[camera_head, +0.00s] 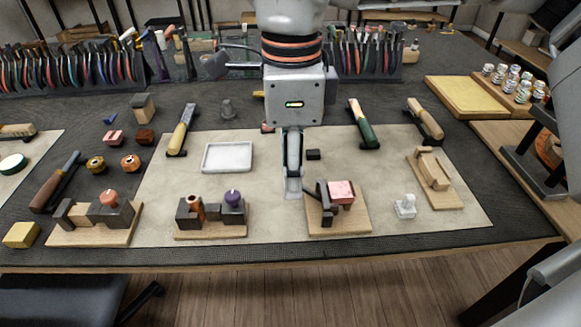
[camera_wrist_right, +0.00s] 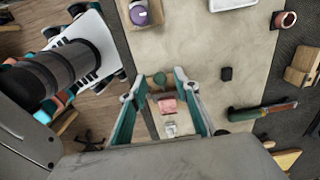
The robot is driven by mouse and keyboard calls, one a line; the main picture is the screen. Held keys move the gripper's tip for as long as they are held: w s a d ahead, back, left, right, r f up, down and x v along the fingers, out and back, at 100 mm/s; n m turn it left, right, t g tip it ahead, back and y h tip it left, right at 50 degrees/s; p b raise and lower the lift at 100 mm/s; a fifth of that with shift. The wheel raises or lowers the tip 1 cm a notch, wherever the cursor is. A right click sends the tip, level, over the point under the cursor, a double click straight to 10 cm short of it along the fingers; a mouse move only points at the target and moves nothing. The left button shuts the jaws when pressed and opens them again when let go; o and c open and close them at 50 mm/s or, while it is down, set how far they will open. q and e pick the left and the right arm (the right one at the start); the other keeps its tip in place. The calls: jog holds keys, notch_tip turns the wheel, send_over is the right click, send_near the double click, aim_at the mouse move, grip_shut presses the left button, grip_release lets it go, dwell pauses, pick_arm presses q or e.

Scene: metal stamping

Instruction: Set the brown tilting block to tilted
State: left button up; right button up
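My right gripper (camera_head: 293,188) points down over the table, just left of a wooden-base fixture (camera_head: 355,222). This fixture carries a pink block (camera_head: 342,191) and a dark upright bracket (camera_head: 325,204). In the right wrist view the fingers (camera_wrist_right: 159,76) are spread and empty, with the pink block (camera_wrist_right: 167,106) seen between them, apart from them. At the right a light-brown block (camera_head: 433,172) sits on a wooden board; I cannot tell for sure that it is the brown tilting block, nor its tilt. My left gripper is not in view.
A white figure-like piece (camera_head: 405,206) stands between the two fixtures. Two more fixtures with knobs (camera_head: 110,198) (camera_head: 233,198) stand left. A white tray (camera_head: 228,157), small black block (camera_head: 313,155) and green-handled tool (camera_head: 364,124) lie behind. The mat's front strip is clear.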

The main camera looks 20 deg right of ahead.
grip_shut()
jog(key=shift+a+h+p, duration=0.4)
jog(key=shift+h+p, duration=0.2)
jog(key=shift+p, duration=0.25)
jog(key=h+p, duration=0.1)
jog(key=a+f+g+h+p, duration=0.1)
jog(key=shift+w+a+f+p, duration=0.1)
jog(key=shift+w+f+p, duration=0.1)
jog(key=shift+f+p, duration=0.15)
jog(key=shift+w+a+f+h+p, duration=0.15)
jog(key=shift+a+f+h+p, duration=0.1)
jog(key=shift+f+h+p, duration=0.45)
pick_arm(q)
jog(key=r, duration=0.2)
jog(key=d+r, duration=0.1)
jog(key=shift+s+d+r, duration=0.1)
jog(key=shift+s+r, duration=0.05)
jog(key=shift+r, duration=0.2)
pick_arm(e)
grip_release()
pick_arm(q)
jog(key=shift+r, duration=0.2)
